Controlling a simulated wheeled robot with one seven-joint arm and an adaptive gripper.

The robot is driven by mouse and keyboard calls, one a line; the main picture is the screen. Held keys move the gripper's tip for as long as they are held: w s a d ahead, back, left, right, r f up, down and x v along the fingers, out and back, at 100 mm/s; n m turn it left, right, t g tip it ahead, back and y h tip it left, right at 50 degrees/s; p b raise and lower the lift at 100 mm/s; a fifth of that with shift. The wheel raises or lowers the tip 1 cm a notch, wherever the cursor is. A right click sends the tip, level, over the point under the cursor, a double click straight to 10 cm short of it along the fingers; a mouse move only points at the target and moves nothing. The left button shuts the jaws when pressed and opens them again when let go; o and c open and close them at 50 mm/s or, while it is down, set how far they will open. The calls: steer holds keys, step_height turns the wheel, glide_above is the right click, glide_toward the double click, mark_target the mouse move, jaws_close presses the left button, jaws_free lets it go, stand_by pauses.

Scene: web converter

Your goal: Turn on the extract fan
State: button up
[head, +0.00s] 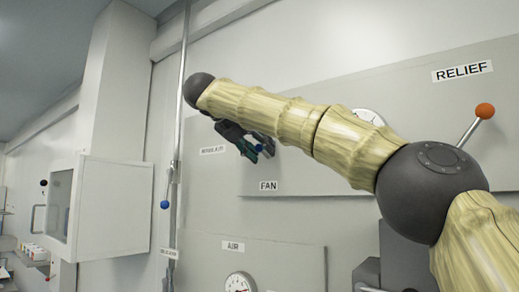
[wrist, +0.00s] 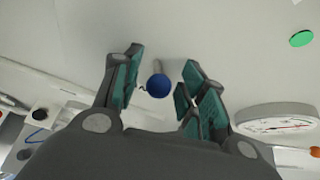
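A FAN label (head: 268,186) is on the grey wall panel, just below my gripper (head: 260,150) in the head view. In the wrist view a blue ball knob (wrist: 158,86) on a short pale stem sticks out from the panel. In the head view the knob by the FAN label is hidden or too small to make out behind the fingers.
An orange-knobbed lever (head: 484,111) stands by the RELIEF label (head: 462,71). A round gauge (wrist: 278,122) and a green disc (wrist: 302,38) are to the right of my gripper. Another blue-knobbed lever (head: 164,205) hangs on the vertical pipe (head: 178,120). A wall cabinet (head: 115,210) is at left.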

steer(key=shift+s+a, duration=0.1)
steer(key=v, duration=1.2)
stand_by(0.5)
